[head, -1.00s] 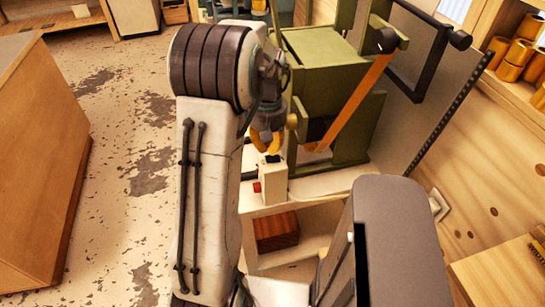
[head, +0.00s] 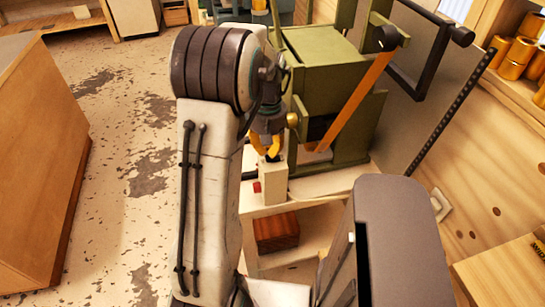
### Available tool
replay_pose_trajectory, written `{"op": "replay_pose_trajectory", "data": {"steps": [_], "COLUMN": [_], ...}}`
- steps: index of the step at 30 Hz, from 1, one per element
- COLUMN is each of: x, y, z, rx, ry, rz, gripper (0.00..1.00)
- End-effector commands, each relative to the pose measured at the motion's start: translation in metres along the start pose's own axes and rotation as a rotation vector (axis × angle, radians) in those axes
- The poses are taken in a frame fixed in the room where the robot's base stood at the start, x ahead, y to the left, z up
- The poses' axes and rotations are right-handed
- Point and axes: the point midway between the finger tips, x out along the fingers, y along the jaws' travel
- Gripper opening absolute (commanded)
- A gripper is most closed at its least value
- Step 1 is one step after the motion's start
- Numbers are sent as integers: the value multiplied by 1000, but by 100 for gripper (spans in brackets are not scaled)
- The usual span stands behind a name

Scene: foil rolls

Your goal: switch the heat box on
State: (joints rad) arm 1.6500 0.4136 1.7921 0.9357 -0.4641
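A small cream box (head: 273,184) with a red button (head: 257,187) on its left side stands at the front of a pale bench, in front of a green machine (head: 325,70). A small dark part, perhaps a switch, shows at the cream box's top. I cannot tell for sure which body is the heat box. My gripper (head: 266,150), with yellow fingers, points down just above the cream box's top. Its fingers look a little apart, with nothing visibly held. Whether they touch the dark part is hard to tell.
A reddish-brown block (head: 276,231) lies on the shelf below. A wooden cabinet (head: 40,150) stands left, with open floor between.

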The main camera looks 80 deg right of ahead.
Motion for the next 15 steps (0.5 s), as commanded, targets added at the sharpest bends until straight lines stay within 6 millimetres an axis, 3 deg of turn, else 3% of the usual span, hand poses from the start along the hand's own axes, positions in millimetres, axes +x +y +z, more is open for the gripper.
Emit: {"op": "replay_pose_trajectory", "data": {"steps": [15], "x": [8], "y": [0], "z": [0], "rx": [0], "ry": [-1], "rz": [0], "gripper": [0]}}
